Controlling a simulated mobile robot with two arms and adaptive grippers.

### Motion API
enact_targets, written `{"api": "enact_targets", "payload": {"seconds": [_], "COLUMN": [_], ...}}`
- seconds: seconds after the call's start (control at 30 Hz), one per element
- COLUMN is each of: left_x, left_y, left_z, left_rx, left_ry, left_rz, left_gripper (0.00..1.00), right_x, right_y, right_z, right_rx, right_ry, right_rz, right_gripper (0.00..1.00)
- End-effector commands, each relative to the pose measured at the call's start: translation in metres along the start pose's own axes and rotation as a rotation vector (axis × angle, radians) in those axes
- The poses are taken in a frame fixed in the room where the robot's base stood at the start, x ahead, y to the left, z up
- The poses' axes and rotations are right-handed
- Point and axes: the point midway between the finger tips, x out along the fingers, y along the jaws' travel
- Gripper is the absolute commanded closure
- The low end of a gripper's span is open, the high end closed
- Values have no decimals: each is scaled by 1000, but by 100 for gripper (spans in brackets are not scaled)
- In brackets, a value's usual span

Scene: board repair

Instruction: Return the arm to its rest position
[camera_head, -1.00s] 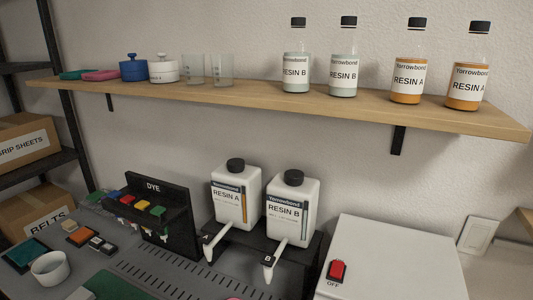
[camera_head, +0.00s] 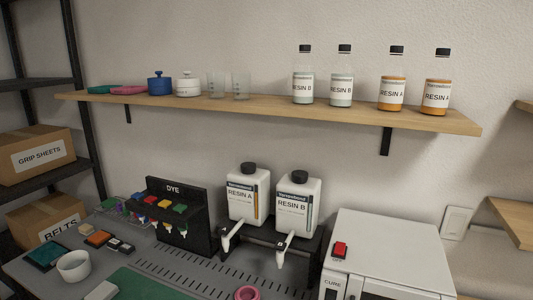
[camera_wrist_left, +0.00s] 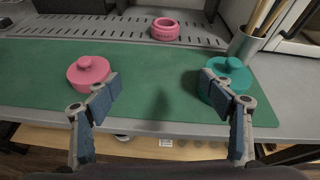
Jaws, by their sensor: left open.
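My left gripper (camera_wrist_left: 160,95) shows in the left wrist view with its two fingers spread wide and nothing between them. It hangs above the green mat (camera_wrist_left: 150,62) at the front of the bench. Whether the fingers touch either pot cannot be told. Neither gripper shows in the head view, and my right gripper is in no view.
A pink ring (camera_wrist_left: 165,29) lies on the slotted bench strip, near a grey cup of sticks (camera_wrist_left: 243,46). In the head view, resin jugs (camera_head: 297,205), a dye rack (camera_head: 180,215) and a white cure box (camera_head: 385,250) stand at the back, below a wooden shelf (camera_head: 270,111) of bottles.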

Motion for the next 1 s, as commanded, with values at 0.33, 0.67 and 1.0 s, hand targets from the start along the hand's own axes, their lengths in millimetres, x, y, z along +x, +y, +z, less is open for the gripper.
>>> {"api": "enact_targets", "payload": {"seconds": [0.33,0.67,1.0], "left_x": [-7,-37,-108], "left_y": [7,20,10], "left_z": [-4,-34,-97], "left_rx": [-414,-1262,-2316], "left_ry": [25,39,-82], "left_rz": [109,370,857], "left_gripper": [26,26,26], "right_x": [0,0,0], "right_y": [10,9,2], "right_z": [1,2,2], "right_rx": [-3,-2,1], "right_ry": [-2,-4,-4], "right_rz": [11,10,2], "right_gripper": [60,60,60]}}
